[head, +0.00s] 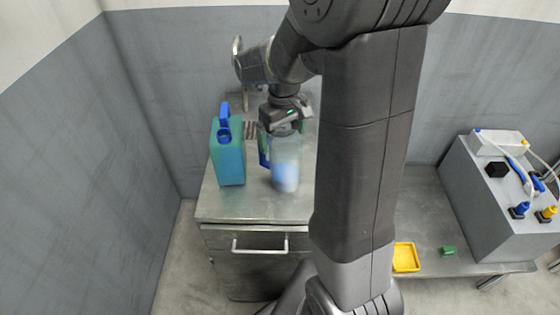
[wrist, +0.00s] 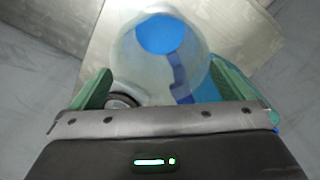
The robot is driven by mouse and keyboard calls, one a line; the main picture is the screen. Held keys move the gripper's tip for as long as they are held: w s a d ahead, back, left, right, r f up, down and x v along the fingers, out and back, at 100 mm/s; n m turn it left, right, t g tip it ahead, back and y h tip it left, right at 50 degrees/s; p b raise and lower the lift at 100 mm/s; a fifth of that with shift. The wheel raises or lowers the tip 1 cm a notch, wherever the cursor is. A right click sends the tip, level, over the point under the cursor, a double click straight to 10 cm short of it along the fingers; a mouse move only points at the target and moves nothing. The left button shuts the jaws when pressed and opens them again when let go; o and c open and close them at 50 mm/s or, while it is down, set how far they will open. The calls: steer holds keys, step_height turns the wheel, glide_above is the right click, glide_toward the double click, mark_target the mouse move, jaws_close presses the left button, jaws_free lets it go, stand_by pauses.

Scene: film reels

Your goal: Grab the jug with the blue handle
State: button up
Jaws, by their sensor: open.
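In the wrist view the pale jug (wrist: 140,60) shows a round blue patch and a dark blue strip. A teal jug (head: 229,165) with a blue handle (head: 225,115) and blue cap stands to its left. My gripper (head: 285,118) is above the clear jug, partly overlapping its top. In the wrist view my gripper (wrist: 163,88) is open, with green fingers on either side of the clear jug. Contact cannot be told.
The metal cabinet top (head: 235,210) is bare at the front. Grey walls stand behind and left. At right, a lower bench holds a yellow tray (head: 405,257), a small green block (head: 447,251) and a grey box (head: 500,200) with cables.

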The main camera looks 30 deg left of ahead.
mark_target(282, 147)
step_height(282, 147, down, 5)
steer(key=shift+a+r, duration=0.1)
steer(key=shift+a, duration=0.05)
steer(key=shift+r, duration=0.1)
steer(key=c, duration=1.6)
